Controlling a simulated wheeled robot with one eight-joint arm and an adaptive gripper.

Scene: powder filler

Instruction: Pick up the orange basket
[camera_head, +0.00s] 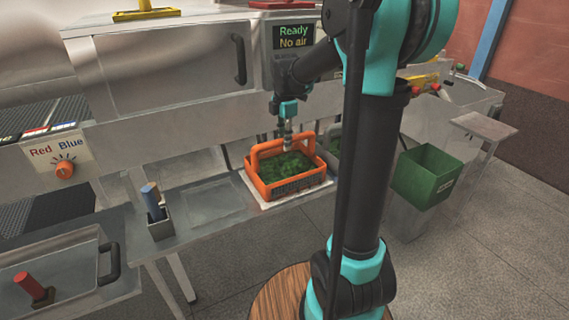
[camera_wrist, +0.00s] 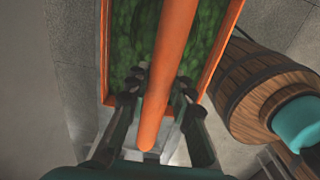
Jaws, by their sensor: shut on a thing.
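The orange basket (camera_head: 290,187) sits upright on a pale mat (camera_head: 262,202) on the metal shelf in the head view, with green contents inside and an arched orange handle. In the wrist view the basket's orange rim (camera_wrist: 104,50) frames the green contents, and the handle (camera_wrist: 172,65) runs down the middle. My gripper (camera_wrist: 160,92) has one finger on each side of the handle and is shut on it. In the head view my gripper (camera_head: 287,143) is at the basket's handle. I cannot tell whether the basket is clear of the mat.
A green bin (camera_head: 425,178) stands to the right beyond my arm. A small holder (camera_head: 160,226) with blue and brown sticks is on the shelf to the left. A grey machine front (camera_head: 165,70) rises behind.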

